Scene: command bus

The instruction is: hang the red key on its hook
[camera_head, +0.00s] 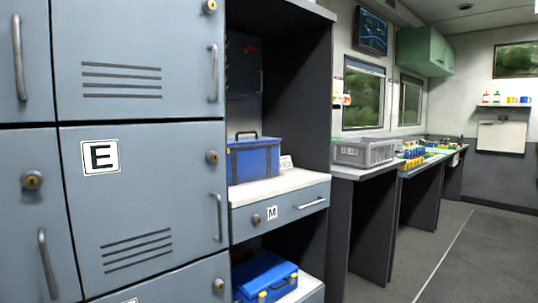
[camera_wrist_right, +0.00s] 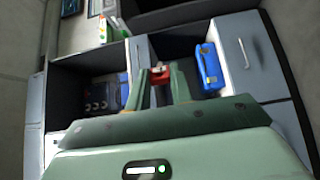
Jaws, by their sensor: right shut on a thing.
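My right gripper (camera_wrist_right: 160,76) shows only in the right wrist view. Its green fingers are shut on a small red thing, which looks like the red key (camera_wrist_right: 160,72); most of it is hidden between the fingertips. My left gripper is in neither view. I cannot make out the key's hook for certain. In the head view, small reddish marks show in the dark open bay above the blue box, too small to identify.
Grey-blue lockers (camera_head: 140,190) fill the left. A blue box (camera_head: 254,160) stands on the white shelf above a drawer (camera_head: 285,207); another blue case (camera_head: 264,277) lies below. A grey crate (camera_head: 364,152) stands on the bench. The floor at right is clear.

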